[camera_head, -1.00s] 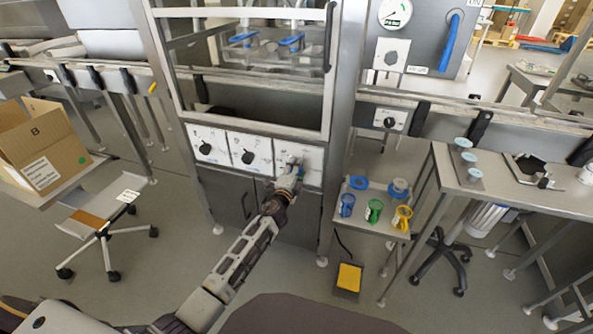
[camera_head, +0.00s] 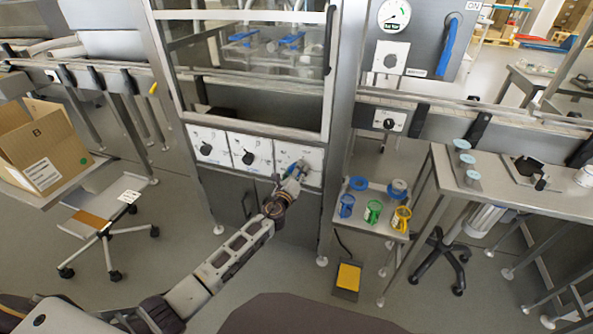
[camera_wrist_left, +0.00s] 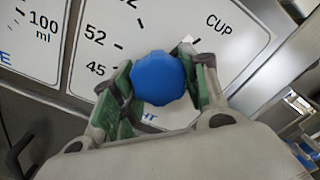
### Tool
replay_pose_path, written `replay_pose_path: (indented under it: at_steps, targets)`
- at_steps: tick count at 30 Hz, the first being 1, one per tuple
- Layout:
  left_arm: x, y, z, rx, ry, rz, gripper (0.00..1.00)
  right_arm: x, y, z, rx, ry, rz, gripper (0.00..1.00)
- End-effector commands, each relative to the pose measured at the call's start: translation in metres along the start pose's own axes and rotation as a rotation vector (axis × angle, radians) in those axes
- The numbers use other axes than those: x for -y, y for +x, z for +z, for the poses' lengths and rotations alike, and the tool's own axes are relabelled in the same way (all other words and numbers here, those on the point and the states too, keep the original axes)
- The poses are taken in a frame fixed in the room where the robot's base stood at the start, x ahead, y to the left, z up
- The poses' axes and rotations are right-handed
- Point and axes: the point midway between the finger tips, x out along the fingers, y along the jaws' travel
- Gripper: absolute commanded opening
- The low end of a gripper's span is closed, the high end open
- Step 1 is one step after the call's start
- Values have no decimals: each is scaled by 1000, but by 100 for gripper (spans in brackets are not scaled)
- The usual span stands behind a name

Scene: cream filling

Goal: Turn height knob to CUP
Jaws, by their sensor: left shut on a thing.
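The height knob (camera_wrist_left: 158,78) is a round blue knob on a white dial panel (camera_wrist_left: 90,50) in the left wrist view. The panel shows marks 45 and 52 to its left and the word CUP to the upper right. My left gripper (camera_wrist_left: 160,84) has its green-padded fingers on both sides of the knob and is shut on it. A small white tip shows by the knob's upper right edge, towards CUP; the rest of any pointer is hidden. In the head view my left gripper (camera_head: 298,169) is at the rightmost dial panel (camera_head: 288,154). My right gripper is not in view.
Two more dials with black knobs (camera_head: 248,158) sit to the left on the machine front. A small table (camera_head: 372,186) with blue, green and yellow cups stands to the right. A yellow foot pedal (camera_head: 348,278) lies on the floor.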

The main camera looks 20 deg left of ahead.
Motion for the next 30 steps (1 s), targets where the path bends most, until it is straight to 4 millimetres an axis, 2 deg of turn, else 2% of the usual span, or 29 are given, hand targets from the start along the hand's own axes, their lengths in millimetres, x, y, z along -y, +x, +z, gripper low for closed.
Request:
replay_pose_path:
  at_steps: [9,25,26,30]
  targets:
    - [-2,-1,-2,-3,157,1,20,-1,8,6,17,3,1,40]
    - [-2,-1,-3,-5,187,1,20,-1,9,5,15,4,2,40]
    - [-2,-1,-3,-5,187,1,48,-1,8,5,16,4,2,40]
    - [-2,-1,-2,-3,186,1,66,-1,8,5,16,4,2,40]
